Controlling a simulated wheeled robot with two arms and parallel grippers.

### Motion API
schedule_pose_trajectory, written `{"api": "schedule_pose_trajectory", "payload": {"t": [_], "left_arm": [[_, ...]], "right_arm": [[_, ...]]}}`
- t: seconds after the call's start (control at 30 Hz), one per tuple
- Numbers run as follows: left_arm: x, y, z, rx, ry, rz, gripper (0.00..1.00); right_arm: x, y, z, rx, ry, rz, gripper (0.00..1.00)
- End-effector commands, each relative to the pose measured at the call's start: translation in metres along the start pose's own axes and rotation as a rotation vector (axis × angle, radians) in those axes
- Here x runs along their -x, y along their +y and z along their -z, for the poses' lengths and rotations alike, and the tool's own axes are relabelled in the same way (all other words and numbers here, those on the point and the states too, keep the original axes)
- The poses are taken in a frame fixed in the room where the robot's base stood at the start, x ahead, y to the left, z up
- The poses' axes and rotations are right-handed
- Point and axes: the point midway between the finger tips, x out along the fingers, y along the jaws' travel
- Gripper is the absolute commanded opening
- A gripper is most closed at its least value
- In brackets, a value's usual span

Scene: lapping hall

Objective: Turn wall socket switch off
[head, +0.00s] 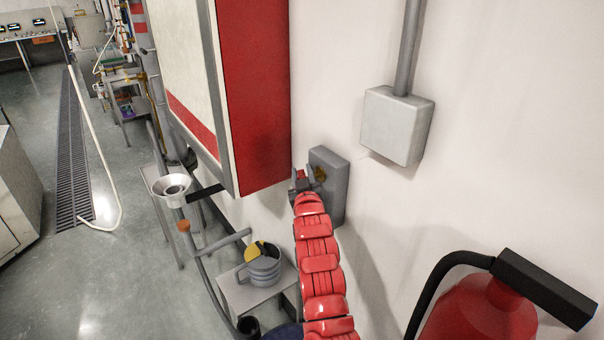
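The grey wall socket box (329,187) is mounted on the white wall near the middle of the head view. A small brownish-yellow part, which may be its switch (320,173), shows on its left side, partly hidden. My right gripper (303,178) is at the end of the red segmented arm, close beside this part at the left of the box. I cannot tell whether it touches the part, or whether its fingers are open or shut. My arm covers the lower left of the box. My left gripper is not in view.
A red and white cabinet (255,95) hangs just above and left of the socket. A light grey box (394,126) with a conduit is at the upper right. A red fire extinguisher (480,312) stands at the lower right. A small table holds a grey pot (262,271).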

Motion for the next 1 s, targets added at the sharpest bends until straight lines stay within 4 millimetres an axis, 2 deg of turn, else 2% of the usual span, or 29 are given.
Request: {"api": "schedule_pose_trajectory", "payload": {"t": [0.07, 0.23, 0.27, 0.67, 1.0], "left_arm": [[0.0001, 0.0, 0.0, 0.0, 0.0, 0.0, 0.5], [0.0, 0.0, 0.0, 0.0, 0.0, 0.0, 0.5], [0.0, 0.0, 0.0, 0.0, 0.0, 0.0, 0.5], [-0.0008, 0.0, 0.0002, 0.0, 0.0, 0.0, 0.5], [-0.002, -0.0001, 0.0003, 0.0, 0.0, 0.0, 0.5]], "right_arm": [[0.0001, -0.0001, 0.0, 0.0, 0.0, 0.0, 0.32], [0.0002, -0.0003, -0.0001, 0.0, 0.0, 0.0, 0.02], [0.0002, -0.0003, 0.0, 0.0, 0.0, 0.0, 0.0], [0.0003, -0.0005, 0.0004, 0.011, -0.017, 0.005, 0.0], [0.0003, -0.003, -0.0047, 0.105, -0.172, 0.052, 0.0]]}}
